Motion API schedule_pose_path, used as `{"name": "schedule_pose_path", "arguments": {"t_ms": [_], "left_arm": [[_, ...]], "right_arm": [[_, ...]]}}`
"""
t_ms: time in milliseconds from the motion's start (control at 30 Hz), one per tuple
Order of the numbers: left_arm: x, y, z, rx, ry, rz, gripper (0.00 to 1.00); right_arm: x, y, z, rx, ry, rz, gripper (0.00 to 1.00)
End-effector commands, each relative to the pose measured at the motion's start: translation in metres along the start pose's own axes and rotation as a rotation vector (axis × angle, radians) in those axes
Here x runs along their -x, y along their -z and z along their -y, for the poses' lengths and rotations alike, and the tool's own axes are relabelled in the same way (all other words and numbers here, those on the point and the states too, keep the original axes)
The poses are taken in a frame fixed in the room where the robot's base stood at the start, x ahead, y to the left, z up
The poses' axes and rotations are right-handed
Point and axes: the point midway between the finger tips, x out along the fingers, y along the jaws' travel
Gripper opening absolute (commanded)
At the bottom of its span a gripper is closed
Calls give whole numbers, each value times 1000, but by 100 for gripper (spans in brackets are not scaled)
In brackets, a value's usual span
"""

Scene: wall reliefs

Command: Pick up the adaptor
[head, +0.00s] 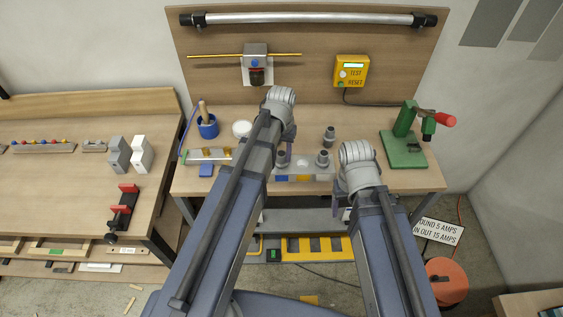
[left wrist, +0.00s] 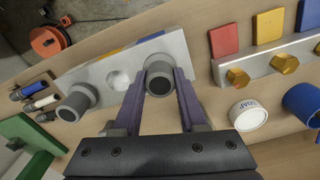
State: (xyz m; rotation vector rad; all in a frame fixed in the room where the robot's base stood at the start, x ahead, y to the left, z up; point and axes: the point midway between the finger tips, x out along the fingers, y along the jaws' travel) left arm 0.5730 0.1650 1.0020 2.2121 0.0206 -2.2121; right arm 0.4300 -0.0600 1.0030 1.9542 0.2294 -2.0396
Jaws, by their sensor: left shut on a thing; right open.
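The adaptor (left wrist: 160,78) is a short grey hollow cylinder standing in the silver rack (left wrist: 180,45). In the head view this adaptor (head: 281,158) shows beside my left forearm, with a purple finger close by. A second grey adaptor (head: 322,158) stands at the rack's right end, and it also shows in the left wrist view (left wrist: 75,103).
A green press (head: 404,147) with a red handle is at the bench's right. A blue cup (head: 207,127) and a white round tub (head: 242,128) are at the left. A yellow test box (head: 350,71) hangs on the back panel.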

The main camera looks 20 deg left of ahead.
Motion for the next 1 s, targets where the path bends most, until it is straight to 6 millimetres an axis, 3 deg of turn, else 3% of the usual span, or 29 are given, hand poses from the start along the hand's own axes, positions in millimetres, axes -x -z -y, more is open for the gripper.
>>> {"name": "schedule_pose_path", "arguments": {"t_ms": [33, 233, 667, 1000], "left_arm": [[0, 0, 0, 0, 0, 0, 22], [0, 0, 0, 0, 0, 0, 0], [2, 0, 0, 0, 0, 0, 0], [34, 0, 0, 0, 0, 0, 0]], "right_arm": [[0, 0, 0, 0, 0, 0, 71], [0, 0, 0, 0, 0, 0, 71], [2, 0, 0, 0, 0, 0, 71], [34, -2, -3, 1, 0, 0, 71]]}}
